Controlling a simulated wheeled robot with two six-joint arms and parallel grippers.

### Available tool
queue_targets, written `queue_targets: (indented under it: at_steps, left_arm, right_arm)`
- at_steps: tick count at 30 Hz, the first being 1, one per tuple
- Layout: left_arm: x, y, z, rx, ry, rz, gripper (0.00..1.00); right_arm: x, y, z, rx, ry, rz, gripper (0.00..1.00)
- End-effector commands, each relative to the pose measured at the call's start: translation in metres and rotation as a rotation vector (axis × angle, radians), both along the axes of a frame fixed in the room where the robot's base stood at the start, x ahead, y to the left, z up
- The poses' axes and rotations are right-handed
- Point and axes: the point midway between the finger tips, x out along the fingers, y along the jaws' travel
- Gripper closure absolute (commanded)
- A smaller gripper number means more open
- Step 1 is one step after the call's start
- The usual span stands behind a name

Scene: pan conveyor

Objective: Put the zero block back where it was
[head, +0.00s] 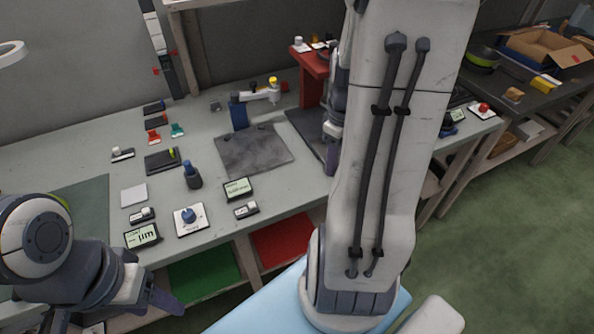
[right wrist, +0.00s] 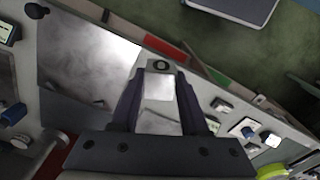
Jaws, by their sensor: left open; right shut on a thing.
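The zero block (right wrist: 160,65) is a small grey block with a dark 0 on its face. In the right wrist view it sits between the fingertips of my right gripper (right wrist: 160,72), which is shut on it. The front edge of the bench runs behind it. In the head view my right arm covers the middle, and I cannot make out the block there. My left gripper (head: 122,300) is at the lower left, open, in front of the bench and away from the block. I cannot tell from these frames where the block stood before.
Red (head: 282,240) and green (head: 205,273) panels are below.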

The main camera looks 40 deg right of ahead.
Motion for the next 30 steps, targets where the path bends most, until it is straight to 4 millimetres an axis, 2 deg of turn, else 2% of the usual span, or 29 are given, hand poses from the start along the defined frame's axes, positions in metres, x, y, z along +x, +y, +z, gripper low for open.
queue_targets:
  at_steps: [6,13,18,25,30]
  left_arm:
    - [0.000,0.000,0.002,0.000,0.000,0.000,0.41]
    - [0.000,0.000,0.004,0.000,0.000,0.000,0.41]
    - [0.000,0.000,0.005,0.000,0.000,0.000,0.41]
    - [0.000,0.000,0.005,0.000,0.000,0.000,0.41]
    - [0.000,0.000,0.005,0.000,0.000,0.000,0.41]
  right_arm:
    - [0.050,0.014,-0.031,0.002,0.002,0.008,1.00]
    - [0.088,0.023,-0.053,0.000,0.000,0.005,1.00]
    - [0.096,0.025,-0.062,0.000,0.000,0.002,1.00]
    - [0.095,0.025,-0.094,0.001,0.002,0.001,1.00]
    - [0.096,0.025,-0.098,-0.002,-0.002,0.001,1.00]
